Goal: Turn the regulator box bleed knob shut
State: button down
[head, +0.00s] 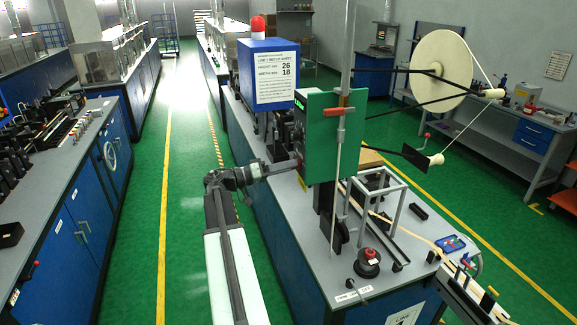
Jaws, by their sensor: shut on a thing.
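My arm reaches up from the bottom of the head view to the machine's left side. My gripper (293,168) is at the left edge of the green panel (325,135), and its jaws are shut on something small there. A dark regulator box (299,122) with a small green-lit display sits against that edge, just above the jaws. The bleed knob is too small and too covered by the jaws to make out, so its turn position cannot be told.
A blue box with a setup sheet (276,83) and red lamp (257,26) stands behind the panel. A large tape reel (442,65) hangs to the right. A grey bench (60,185) lines the left, with open green aisle (185,200) between.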

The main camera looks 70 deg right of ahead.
jog(key=shift+f, duration=0.15)
jog(key=c, duration=1.1)
grip_release()
jog(key=v, duration=0.7)
jog(key=shift+w+a, duration=0.3)
